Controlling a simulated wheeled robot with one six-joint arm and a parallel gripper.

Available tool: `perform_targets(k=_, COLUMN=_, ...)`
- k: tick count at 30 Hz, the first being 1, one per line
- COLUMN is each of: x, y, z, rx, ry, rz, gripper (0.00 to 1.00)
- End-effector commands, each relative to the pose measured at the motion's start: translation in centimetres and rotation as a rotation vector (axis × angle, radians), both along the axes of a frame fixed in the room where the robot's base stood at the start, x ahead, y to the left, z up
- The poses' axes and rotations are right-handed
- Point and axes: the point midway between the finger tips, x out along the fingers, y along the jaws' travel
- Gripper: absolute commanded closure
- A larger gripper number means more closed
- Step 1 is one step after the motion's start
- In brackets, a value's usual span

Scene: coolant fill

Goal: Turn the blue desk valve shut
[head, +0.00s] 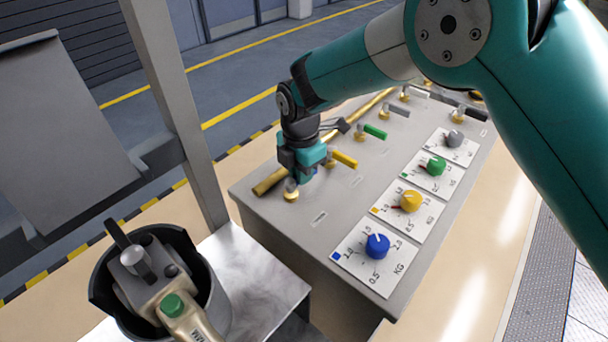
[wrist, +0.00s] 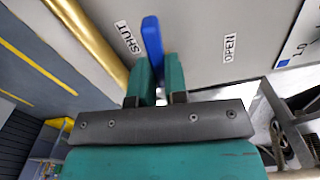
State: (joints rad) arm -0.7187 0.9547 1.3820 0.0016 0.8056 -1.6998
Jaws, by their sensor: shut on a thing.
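The blue valve handle (wrist: 152,40) stands up between my fingers in the wrist view. My gripper (wrist: 156,75) has its two teal fingers closed on it, one on each side. The handle lies between the SHUT label (wrist: 130,37) and the OPEN label (wrist: 229,47), much closer to SHUT. In the head view my gripper (head: 308,174) is down at the near-left end of the grey desk (head: 318,217), beside the brass valve body (head: 291,190). There my fingers hide most of the blue handle.
A brass pipe (head: 268,182) runs along the desk's left edge. Yellow (head: 345,159) and green (head: 376,131) handles stand farther along it. Dial plates with a blue knob (head: 377,246) and a yellow knob (head: 411,201) lie on the right.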

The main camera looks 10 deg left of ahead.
Motion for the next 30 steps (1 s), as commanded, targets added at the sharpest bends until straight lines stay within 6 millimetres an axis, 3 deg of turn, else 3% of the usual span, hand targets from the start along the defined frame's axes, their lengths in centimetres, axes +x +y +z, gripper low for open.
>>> perform_targets(k=10, x=0.20, y=0.49, z=0.10, rx=0.005, ry=0.000, rz=0.141, gripper=1.00)
perform_targets(k=26, x=0.23, y=0.57, z=0.14, rx=0.006, ry=-0.001, rz=0.167, gripper=1.00)
perform_targets(k=27, x=0.23, y=0.57, z=0.14, rx=0.006, ry=-0.001, rz=0.167, gripper=0.81)
perform_targets(k=30, x=0.25, y=0.53, z=0.12, rx=0.004, ry=-0.001, rz=0.165, gripper=0.61)
